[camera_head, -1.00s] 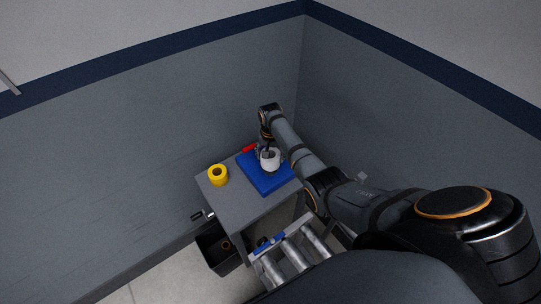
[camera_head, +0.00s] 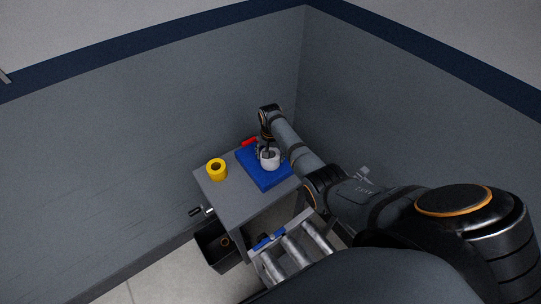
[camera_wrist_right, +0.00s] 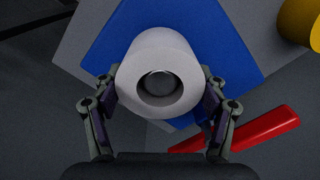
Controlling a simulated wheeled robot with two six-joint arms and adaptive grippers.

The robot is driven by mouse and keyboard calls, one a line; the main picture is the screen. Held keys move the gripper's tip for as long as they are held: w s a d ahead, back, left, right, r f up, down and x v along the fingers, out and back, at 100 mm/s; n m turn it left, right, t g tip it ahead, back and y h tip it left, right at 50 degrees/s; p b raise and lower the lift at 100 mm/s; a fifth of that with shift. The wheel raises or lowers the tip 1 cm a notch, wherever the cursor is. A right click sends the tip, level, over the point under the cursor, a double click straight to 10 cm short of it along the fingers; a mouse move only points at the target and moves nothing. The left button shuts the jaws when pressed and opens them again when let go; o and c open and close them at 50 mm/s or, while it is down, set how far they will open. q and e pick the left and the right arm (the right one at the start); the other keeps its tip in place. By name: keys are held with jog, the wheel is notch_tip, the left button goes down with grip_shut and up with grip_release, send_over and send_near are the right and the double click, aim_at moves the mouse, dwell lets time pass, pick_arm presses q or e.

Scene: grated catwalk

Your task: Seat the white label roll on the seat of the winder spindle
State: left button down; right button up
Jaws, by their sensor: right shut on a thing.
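The white label roll (camera_head: 269,159) is a short white cylinder over the blue base (camera_head: 267,181) on the grey table. My right gripper (camera_wrist_right: 161,100) is shut on it, one finger on each side. The roll also shows in the right wrist view (camera_wrist_right: 150,48). The winder spindle's rounded metal top (camera_wrist_right: 160,84) shows inside the roll's hole, surrounded by the bore. The spindle's seat is hidden by the roll, so I cannot tell whether the roll touches it. My left gripper is in neither current view.
A yellow roll (camera_head: 216,170) stands on the grey table (camera_head: 237,206), left of the blue base. A red bar (camera_head: 250,141) lies behind the base. A black bin (camera_head: 218,250) and metal rollers (camera_head: 293,252) are in front. Walls close off the back and right.

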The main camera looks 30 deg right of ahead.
dwell(0.3)
jog(key=o, duration=1.4)
jog(key=shift+c, duration=0.2)
notch_tip(320, 180, up, 8)
jog(key=p, duration=0.8)
jog(key=shift+r+p, duration=0.1)
jog(key=shift+p, duration=0.3)
